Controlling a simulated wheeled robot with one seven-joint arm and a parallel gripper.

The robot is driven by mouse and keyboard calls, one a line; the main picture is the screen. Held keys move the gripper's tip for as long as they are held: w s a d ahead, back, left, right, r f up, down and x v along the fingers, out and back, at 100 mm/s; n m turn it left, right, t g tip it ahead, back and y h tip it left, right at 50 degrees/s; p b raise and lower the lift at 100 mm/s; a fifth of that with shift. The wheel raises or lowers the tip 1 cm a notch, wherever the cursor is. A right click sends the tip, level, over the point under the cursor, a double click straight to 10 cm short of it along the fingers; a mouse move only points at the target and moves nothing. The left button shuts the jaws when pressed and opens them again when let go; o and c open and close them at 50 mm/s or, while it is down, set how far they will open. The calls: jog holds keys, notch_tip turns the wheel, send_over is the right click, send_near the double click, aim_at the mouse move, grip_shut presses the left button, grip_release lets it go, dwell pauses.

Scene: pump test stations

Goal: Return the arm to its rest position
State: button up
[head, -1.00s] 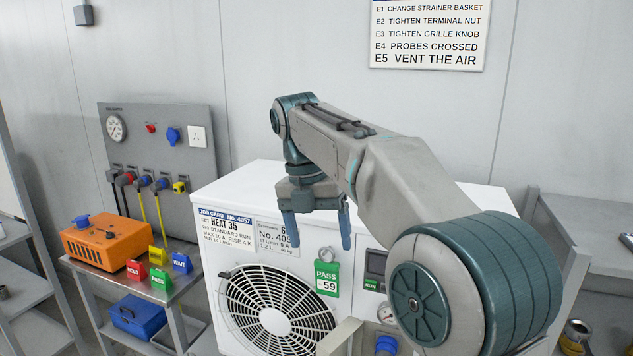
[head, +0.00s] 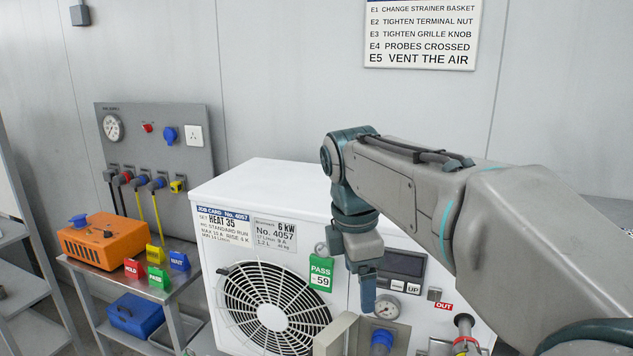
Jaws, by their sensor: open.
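My gripper (head: 364,278) hangs fingers down in front of the right part of the white pump unit (head: 270,185). It is open and I see nothing held in it. I see it nearly edge-on, so the gap between the fingers hardly shows. My grey and teal arm reaches in from the lower right and crosses above the unit's right side. A green PASS tag (head: 320,274) marked 59 is on the unit's front, left of my gripper and apart from it in the picture.
The unit's front has a fan grille (head: 272,310), a gauge (head: 387,307) and a display panel (head: 403,266). An orange box (head: 105,240) and coloured tags stand on a cart at left. A socket panel (head: 160,150) is behind. The wall sign (head: 421,35) hangs above.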

jog(key=s+d+f+m+t, duration=0.1)
jog(key=s+d+f+m, duration=0.3)
jog(key=m, duration=0.6)
jog(key=s+d+f+m+t+y, duration=0.1)
jog(key=s+d+f+m, duration=0.3)
jog(key=s+f+m, duration=0.4)
jog(key=shift+s+d+f+m+t, duration=0.15)
jog(key=shift+s+f+m+t, duration=0.25)
jog(key=shift+s+m, duration=0.5)
